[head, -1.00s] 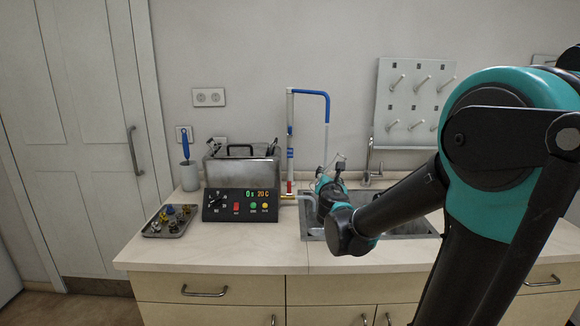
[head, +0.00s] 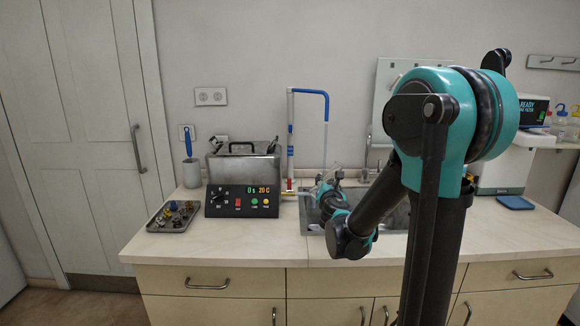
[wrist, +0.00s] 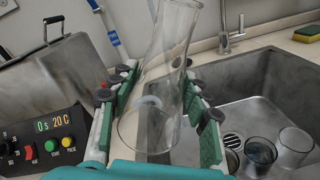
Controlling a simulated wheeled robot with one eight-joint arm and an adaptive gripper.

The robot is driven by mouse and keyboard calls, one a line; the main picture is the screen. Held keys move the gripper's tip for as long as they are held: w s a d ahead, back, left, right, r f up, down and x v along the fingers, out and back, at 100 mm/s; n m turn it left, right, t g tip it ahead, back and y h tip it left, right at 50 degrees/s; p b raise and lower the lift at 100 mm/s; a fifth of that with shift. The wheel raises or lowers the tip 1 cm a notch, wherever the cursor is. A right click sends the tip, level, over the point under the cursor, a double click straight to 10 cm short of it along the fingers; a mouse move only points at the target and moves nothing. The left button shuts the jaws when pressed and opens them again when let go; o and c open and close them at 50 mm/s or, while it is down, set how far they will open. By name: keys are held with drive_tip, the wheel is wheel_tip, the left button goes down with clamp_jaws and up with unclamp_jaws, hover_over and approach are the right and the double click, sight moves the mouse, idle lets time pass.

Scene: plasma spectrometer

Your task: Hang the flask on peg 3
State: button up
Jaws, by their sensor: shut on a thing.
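The clear glass flask (wrist: 172,48) is between the fingers of my gripper (wrist: 158,96) in the wrist view. The gripper is shut on it, with green pads on either side of the glass. The flask is tilted, its narrower part leaning toward the top of the picture. In the head view, the flask (head: 330,171) shows faintly beside the sink, partly hidden by my wrist. The pegboard (head: 384,80) on the wall is mostly covered by my arm; peg 3 cannot be made out now.
The sink (wrist: 262,100) holds glass beakers (wrist: 261,152) near its drain. A tap (wrist: 226,35) stands behind it. A metal bath (head: 243,169) with a control panel (head: 242,202) and a blue-white pipe (head: 291,140) stand left of the sink. A parts tray (head: 172,216) lies farther left.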

drive_tip(key=w+d+f+y, duration=0.1)
drive_tip(key=w+d+f, duration=0.4)
drive_tip(key=w+f, duration=0.5)
drive_tip(key=shift+w+d+f+n, duration=0.3)
drive_tip(key=shift+w, duration=0.25)
